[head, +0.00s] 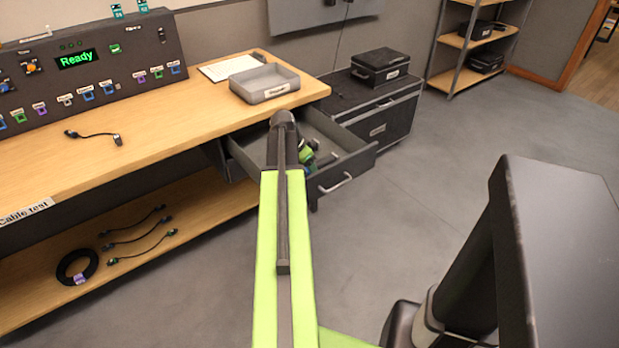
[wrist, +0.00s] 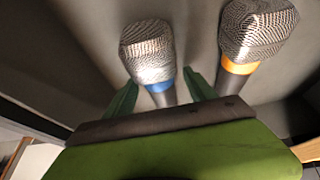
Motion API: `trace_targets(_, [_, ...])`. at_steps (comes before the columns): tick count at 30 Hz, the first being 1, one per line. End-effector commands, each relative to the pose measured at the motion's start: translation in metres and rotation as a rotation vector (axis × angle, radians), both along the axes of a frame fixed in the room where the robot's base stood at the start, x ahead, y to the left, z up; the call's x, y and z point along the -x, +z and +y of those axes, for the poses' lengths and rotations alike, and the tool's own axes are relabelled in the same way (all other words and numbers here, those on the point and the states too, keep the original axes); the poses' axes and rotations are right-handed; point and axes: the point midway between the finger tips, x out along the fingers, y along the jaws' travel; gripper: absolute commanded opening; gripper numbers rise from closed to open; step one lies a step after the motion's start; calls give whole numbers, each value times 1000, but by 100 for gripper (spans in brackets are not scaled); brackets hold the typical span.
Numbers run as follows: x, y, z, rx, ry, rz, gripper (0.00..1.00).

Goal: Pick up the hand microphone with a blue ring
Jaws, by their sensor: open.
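The hand microphone with a blue ring (wrist: 148,53) lies in the drawer, its silver mesh head toward the top of the wrist view. My gripper (wrist: 161,90) is open, with one green finger on each side of the microphone near its blue ring and dark handle. I cannot tell whether the fingers touch it. The lower handle is hidden behind my gripper's body. In the head view my arm reaches over the open grey drawer (head: 345,165), with green parts of my gripper (head: 308,158) inside; the blue ring cannot be made out there.
A second microphone with an orange ring (wrist: 243,66) lies close on the right in the wrist view. Drawer walls surround the gripper. Above is the wooden bench (head: 180,115) with a grey tray (head: 265,82).

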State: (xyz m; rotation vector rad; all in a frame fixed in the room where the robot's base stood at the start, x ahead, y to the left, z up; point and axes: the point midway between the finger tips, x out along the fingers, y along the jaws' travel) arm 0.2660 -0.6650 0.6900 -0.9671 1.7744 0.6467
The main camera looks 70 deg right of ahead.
Motion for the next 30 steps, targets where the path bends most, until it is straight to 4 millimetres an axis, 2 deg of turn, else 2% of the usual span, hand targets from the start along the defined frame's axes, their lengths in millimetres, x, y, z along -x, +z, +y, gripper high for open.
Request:
trace_targets(5, [0, 2, 0, 0, 0, 0, 63])
trace_targets(19, [1, 2, 0, 0, -1, 0, 1])
trace_targets(30, [1, 3, 0, 1, -1, 0, 0])
